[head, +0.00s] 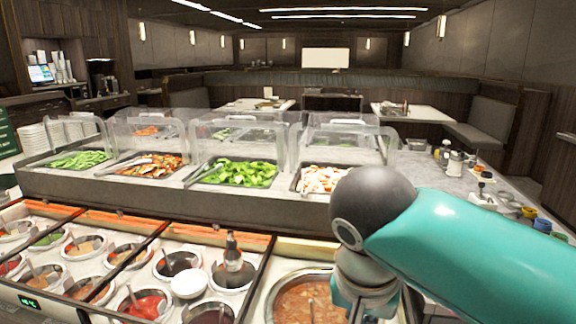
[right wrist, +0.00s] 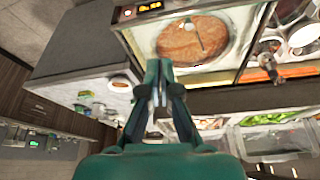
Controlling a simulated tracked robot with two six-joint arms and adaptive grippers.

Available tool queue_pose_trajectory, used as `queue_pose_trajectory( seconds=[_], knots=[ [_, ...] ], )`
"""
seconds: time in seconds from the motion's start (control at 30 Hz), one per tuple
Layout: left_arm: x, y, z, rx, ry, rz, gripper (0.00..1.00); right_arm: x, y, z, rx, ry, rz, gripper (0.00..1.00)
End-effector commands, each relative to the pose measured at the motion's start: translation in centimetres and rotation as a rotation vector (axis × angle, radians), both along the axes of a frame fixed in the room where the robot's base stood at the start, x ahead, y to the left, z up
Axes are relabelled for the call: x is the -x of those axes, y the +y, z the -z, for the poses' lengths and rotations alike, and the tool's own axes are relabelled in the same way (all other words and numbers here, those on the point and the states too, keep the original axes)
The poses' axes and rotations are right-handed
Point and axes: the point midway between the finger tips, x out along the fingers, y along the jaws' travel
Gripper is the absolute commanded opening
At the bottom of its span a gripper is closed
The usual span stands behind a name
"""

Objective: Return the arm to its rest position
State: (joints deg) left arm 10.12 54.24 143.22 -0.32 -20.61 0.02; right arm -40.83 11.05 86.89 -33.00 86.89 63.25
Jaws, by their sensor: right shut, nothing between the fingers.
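My right arm comes into the head view from the right, its teal link crossing the lower right. My right gripper (right wrist: 158,72) shows in the right wrist view with its teal fingers together and nothing between them. In the head view the wrist hangs beside the large round pan of reddish-brown food (head: 300,298) and hides part of its right side. The same pan (right wrist: 193,38) lies beyond the fingertips in the right wrist view, with a utensil in it. My left gripper does not show.
Several sauce wells (head: 147,303) fill the lower left, with a white bowl (head: 188,284) and a dark bottle (head: 232,253) among them. Behind stands a salad bar with clear guards (head: 345,150). A grey counter (head: 470,185) with jars and bottles lies at the right.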

Motion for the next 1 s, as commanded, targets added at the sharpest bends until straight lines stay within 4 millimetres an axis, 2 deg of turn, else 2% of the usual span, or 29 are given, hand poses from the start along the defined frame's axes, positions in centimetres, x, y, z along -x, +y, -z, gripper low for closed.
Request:
queue_pose_trajectory(
  seconds=[0.2, 0.37, 0.47, 0.57, 0.67, 0.7, 0.77, 0.8, 0.87, 0.9, 1.0],
  knots=[
    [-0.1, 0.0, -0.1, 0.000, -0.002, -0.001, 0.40, -2.2, -2.9, 4.3, 0.052, 0.109, 0.092, 0.00],
    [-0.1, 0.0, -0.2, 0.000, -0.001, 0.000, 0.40, -2.6, -5.1, 9.1, 0.106, 0.236, 0.148, 0.00],
    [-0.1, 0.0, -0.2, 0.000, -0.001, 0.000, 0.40, -2.4, -6.4, 13.0, 0.125, 0.336, 0.180, 0.00],
    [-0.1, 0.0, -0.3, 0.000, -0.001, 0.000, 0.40, -1.7, -7.7, 18.2, 0.124, 0.452, 0.200, 0.00],
    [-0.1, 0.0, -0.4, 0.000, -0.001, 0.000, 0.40, 0.0, -8.7, 24.9, 0.083, 0.587, 0.194, 0.00],
    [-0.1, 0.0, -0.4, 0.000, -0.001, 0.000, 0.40, 1.1, -8.9, 27.8, 0.051, 0.641, 0.186, 0.00],
    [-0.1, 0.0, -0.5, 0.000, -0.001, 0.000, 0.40, 3.0, -8.9, 32.0, -0.013, 0.712, 0.164, 0.00],
    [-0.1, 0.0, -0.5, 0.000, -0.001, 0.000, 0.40, 4.5, -8.7, 34.6, -0.062, 0.754, 0.149, 0.00],
    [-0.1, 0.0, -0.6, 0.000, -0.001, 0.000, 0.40, 7.1, -8.0, 38.4, -0.149, 0.803, 0.127, 0.00],
    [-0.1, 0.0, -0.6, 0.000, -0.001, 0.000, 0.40, 8.9, -7.4, 40.7, -0.214, 0.826, 0.110, 0.00],
    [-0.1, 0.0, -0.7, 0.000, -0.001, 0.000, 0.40, 13.0, -5.4, 45.0, -0.366, 0.829, 0.075, 0.00]
  ],
)
